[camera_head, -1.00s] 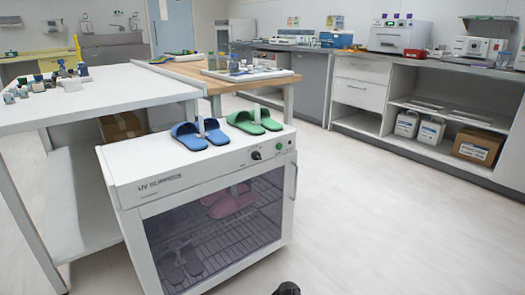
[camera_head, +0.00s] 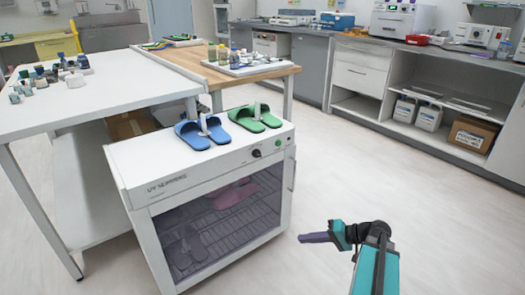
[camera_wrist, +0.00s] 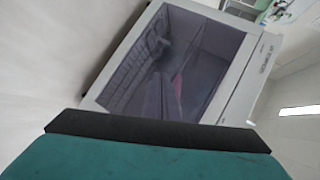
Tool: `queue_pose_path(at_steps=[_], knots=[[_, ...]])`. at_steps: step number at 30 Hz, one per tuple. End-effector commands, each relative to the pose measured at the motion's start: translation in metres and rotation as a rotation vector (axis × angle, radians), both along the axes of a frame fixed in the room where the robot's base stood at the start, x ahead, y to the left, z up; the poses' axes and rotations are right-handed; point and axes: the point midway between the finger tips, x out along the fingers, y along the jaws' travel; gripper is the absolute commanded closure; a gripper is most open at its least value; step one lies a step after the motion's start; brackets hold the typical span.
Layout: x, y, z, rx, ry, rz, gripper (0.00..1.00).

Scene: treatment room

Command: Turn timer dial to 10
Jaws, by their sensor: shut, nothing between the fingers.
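The black timer dial (camera_head: 257,153) is on the upper front panel of the white UV slippers cabinet (camera_head: 160,192). A green round button (camera_head: 277,143) is to its right. Which way the dial points is too small to tell. My gripper (camera_head: 302,238) is shut and empty, over the floor to the right of the cabinet, apart from it and lower than the dial in the picture. In the wrist view the cabinet (camera_wrist: 236,90) appears tilted, with its dark glass door facing my gripper. I cannot make out the dial there.
Blue slippers (camera_head: 200,134) and green slippers (camera_head: 255,118) rest on the cabinet top. Pink slippers (camera_head: 232,194) are inside behind the glass. A white table (camera_head: 100,93) with small bottles stands at left. The floor (camera_head: 375,180) to the right is clear.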

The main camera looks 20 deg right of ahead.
Motion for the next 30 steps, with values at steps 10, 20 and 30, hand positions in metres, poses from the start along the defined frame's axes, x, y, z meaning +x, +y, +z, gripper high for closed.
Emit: queue_pose_path(at_steps=[10,20,30], knots=[[-0.033,-0.119,0.110,-0.116,-0.192,-0.182,1.00],[-0.090,-0.216,0.207,-0.261,-0.346,-0.341,1.00],[-0.123,-0.255,0.249,-0.338,-0.412,-0.410,1.00]])
